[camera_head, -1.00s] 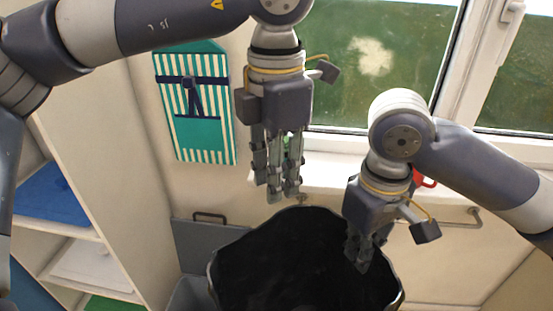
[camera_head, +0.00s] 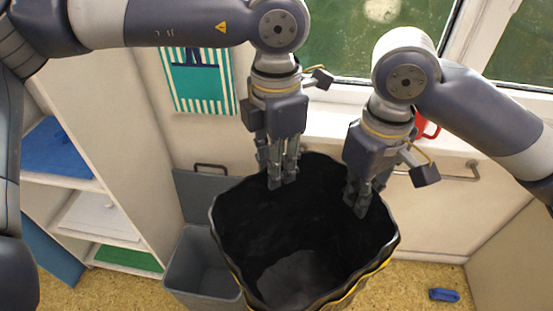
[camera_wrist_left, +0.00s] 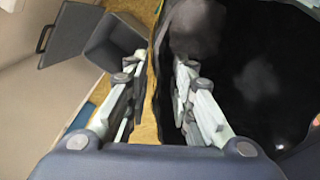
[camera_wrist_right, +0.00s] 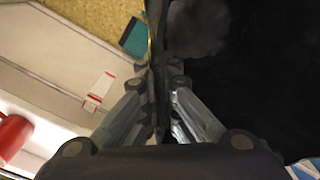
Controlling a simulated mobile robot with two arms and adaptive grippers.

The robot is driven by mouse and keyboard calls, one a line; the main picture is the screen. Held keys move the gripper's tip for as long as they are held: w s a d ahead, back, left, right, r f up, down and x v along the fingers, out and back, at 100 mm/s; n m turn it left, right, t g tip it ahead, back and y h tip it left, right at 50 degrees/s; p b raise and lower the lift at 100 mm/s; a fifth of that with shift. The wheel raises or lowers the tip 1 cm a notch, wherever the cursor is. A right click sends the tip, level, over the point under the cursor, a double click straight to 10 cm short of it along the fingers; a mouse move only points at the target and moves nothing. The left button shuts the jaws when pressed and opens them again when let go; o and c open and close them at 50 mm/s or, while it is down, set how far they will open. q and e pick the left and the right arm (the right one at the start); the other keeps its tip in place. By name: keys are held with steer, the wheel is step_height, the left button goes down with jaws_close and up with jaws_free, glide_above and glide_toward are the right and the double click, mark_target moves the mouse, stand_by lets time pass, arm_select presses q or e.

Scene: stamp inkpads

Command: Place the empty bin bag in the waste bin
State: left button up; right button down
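The black bin bag (camera_head: 290,225) is spread wide open, mouth up, with a yellow line along its near rim. The grey waste bin (camera_head: 203,265) stands open and empty on the floor, left of the bag. My left gripper (camera_head: 282,180) is at the bag's far rim; in the left wrist view its fingers (camera_wrist_left: 155,75) stand apart, one on each side of the bag edge. My right gripper (camera_head: 360,205) is at the rim's right side; in the right wrist view its fingers (camera_wrist_right: 162,80) close together on the bag edge. What supports the bag below is hidden.
The bin's grey lid (camera_head: 205,192) with a dark handle stands raised behind it. A shelf (camera_head: 95,215) stands at the left. A window sill (camera_head: 345,125) with a red mug (camera_head: 427,127) is behind. A small blue object (camera_head: 444,295) lies on the floor at right.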

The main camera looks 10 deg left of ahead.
steer(key=c, duration=1.7)
jaws_free()
